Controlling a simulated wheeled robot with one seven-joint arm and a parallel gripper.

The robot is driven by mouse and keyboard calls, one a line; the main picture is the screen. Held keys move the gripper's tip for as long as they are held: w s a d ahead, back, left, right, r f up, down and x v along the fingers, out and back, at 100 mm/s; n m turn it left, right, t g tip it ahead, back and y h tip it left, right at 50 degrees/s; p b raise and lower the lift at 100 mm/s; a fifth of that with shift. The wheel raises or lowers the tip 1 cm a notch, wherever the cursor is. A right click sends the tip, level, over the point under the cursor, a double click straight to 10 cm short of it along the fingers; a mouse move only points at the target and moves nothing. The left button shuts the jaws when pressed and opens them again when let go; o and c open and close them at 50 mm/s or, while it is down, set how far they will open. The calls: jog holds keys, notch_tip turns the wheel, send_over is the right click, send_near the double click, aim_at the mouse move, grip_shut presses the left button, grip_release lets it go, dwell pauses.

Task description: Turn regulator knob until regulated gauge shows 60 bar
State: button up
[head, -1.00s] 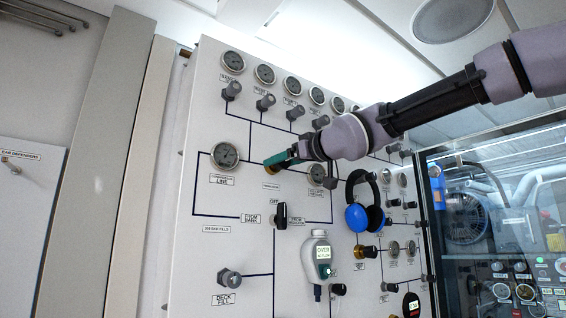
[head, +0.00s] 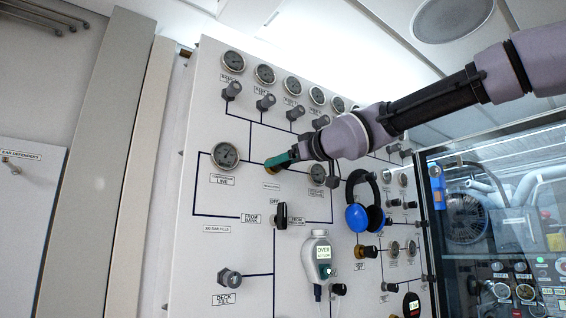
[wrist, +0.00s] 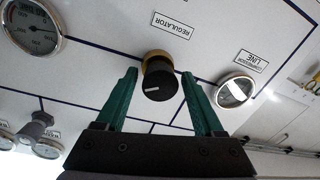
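The regulator knob (wrist: 159,82) is black with a white line and a brass collar, under a REGULATOR label in the wrist view. In the head view only its brass part (head: 268,170) shows beside my fingers. My gripper (wrist: 159,76) has green fingers, open on either side of the knob, with a visible gap to it on both sides. My gripper also shows in the head view (head: 276,161). The regulated gauge (head: 317,174) sits right of the knob, below my wrist; the gauge at the wrist view's upper left (wrist: 31,24) appears to be the same one. Its reading is too small to tell.
The compressor line gauge (head: 225,155) is left of the knob. A black selector handle (head: 281,215) is below. Blue ear defenders (head: 362,205) and a white handheld meter (head: 318,258) hang at right. A row of gauges and knobs (head: 266,103) runs above.

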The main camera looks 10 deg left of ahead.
dwell(0.3)
jog(key=v, duration=1)
jog(key=shift+s+d, duration=0.2)
jog(key=shift+d, duration=0.15)
jog(key=shift+w+r, duration=0.1)
dwell(1.8)
jog(key=shift+d+r, duration=0.15)
jog(key=shift+r, duration=0.15)
jog(key=shift+f, duration=0.1)
